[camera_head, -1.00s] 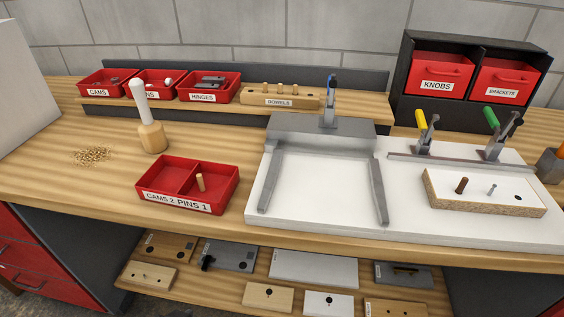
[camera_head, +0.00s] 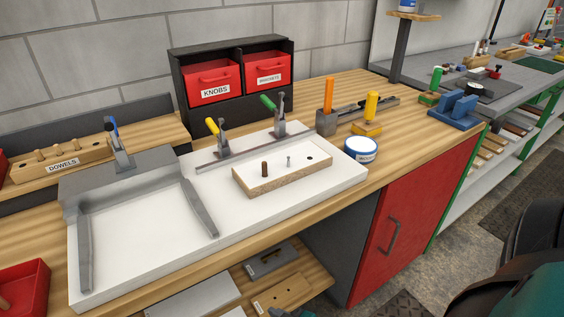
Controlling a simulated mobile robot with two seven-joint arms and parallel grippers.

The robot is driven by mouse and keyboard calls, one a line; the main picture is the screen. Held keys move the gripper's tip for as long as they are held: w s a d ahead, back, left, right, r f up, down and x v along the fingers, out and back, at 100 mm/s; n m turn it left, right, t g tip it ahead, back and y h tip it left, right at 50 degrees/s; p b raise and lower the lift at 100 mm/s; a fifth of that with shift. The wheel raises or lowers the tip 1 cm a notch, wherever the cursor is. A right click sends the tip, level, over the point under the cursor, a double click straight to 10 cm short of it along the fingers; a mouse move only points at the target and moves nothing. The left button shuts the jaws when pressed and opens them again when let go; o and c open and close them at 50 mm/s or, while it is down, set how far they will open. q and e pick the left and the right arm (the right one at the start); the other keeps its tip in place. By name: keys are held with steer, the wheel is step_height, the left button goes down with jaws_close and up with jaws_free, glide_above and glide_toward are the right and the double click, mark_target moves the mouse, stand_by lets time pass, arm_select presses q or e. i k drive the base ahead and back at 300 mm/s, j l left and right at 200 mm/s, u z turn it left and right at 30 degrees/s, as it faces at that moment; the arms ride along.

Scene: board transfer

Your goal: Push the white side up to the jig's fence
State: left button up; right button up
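The white side (camera_head: 310,164) is a white-topped board with bare chipboard edges. It lies flat on the right part of the white jig base (camera_head: 345,176). A brown dowel and a small metal pin stand up from it, and a dark hole shows near its right end. The jig's fence (camera_head: 235,154) is a low grey rail behind the board. A strip of white base shows between board and fence, so they are apart. A yellow-handled clamp (camera_head: 220,140) and a green-handled clamp (camera_head: 279,117) stand at the fence. Neither gripper can be made out.
A grey frame (camera_head: 199,207) with a blue-handled clamp (camera_head: 120,145) occupies the jig's left part. A round white-and-blue tin (camera_head: 361,150) stands close to the jig's right end. Black bins with red drawers (camera_head: 215,85) stand behind. Dark parts, probably mine, fill the lower right.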

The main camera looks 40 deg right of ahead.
mark_target(287, 166)
steer(key=k+l, duration=0.1)
steer(key=l, duration=0.8)
steer(key=k+l, duration=0.15)
steer(key=l, duration=0.3)
steer(key=k+l, duration=0.1)
steer(key=l, duration=0.35)
steer(key=k+l, duration=0.1)
steer(key=l, duration=0.35)
